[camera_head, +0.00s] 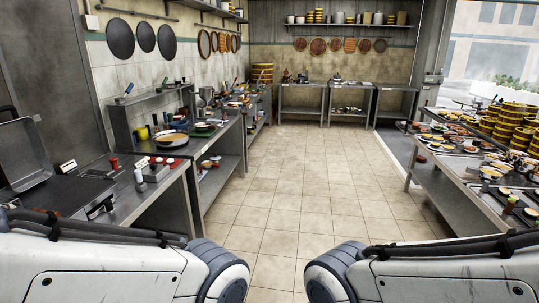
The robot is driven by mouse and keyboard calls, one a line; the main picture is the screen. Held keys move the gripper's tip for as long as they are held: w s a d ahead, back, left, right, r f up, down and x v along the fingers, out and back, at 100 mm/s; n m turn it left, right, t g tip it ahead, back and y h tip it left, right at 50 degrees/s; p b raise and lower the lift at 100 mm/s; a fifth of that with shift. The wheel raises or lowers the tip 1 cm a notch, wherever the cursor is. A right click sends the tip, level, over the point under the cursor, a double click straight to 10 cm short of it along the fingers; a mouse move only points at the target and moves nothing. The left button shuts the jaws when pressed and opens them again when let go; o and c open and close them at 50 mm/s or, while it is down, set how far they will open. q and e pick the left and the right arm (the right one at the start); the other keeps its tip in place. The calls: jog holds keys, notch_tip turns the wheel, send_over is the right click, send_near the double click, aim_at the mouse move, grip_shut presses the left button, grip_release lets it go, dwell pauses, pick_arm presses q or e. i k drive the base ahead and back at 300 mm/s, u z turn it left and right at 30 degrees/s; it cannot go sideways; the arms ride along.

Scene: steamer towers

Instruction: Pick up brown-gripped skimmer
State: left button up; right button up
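I cannot make out a brown-gripped skimmer for certain; many small utensils on the counters are too small to tell apart. Several handled tools and containers stand along the left counter (213,145), around a wide pan with yellowish contents (171,140). Parts of both my arms show at the bottom left and bottom right, but neither gripper is in view.
A box-like appliance with a raised lid (22,155) stands at the near left. Stacked yellow steamers (515,122) and dishes crowd the right tables (448,178). Metal tables (300,86) line the back wall. The tiled floor (312,165) between is clear.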

aim_at(220, 126)
jog(key=z, duration=0.15)
jog(key=i, duration=3.9)
jog(key=u, duration=0.75)
jog(key=i, duration=1.45)
jog(key=u, duration=0.35)
